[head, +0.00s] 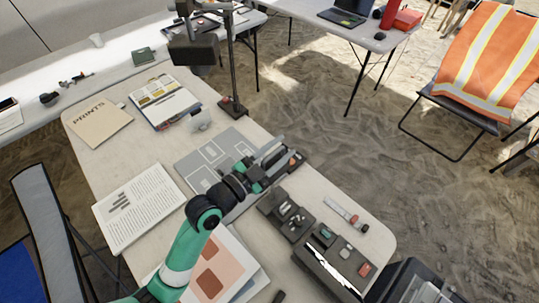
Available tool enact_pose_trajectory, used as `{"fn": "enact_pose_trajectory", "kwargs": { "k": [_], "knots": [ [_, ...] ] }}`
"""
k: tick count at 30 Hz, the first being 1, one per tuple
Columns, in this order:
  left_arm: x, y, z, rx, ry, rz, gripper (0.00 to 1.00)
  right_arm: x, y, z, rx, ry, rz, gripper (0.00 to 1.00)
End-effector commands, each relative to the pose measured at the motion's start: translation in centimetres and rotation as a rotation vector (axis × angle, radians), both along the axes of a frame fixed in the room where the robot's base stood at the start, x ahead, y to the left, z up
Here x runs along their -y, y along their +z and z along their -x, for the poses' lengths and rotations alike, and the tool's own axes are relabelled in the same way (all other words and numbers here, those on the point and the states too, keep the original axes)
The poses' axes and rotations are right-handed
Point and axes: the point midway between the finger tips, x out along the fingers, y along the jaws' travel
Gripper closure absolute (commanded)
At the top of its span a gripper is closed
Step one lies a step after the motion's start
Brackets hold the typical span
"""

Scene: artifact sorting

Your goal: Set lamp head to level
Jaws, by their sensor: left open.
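The lamp head (193,53) is a dark box shape in the upper part of the head view. It hangs to the left of a thin dark upright post (233,65). The post's base (233,108) stands at the table's far right edge. I cannot tell the head's exact tilt from this angle. My left gripper (280,157) is open, over the right edge of a grey mat, well below and right of the lamp head and apart from it. My right gripper is not in view.
A grey mat (194,170) lies mid-table, with an open book (163,101), a "PRINTS" folder (101,123) and a printed page (139,208) around it. Dark trays (291,215) with small pieces sit at the right. An orange vest (490,60) hangs on a chair beyond.

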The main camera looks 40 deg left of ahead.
Motion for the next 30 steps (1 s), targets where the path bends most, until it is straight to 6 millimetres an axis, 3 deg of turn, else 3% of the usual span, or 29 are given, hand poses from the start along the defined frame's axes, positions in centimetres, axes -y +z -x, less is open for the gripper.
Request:
{"fn": "enact_pose_trajectory", "kwargs": {
  "k": [9,15,30],
  "knots": [
    [-0.4,-0.2,6.9,-0.005,0.003,0.001,0.55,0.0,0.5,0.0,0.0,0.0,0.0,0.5],
    [-0.5,-0.3,10.3,-0.004,0.003,0.001,0.55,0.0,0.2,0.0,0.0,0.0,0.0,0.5],
    [-0.5,-0.1,11.0,-0.003,0.001,-0.001,0.55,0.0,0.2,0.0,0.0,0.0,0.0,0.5]
  ]
}}
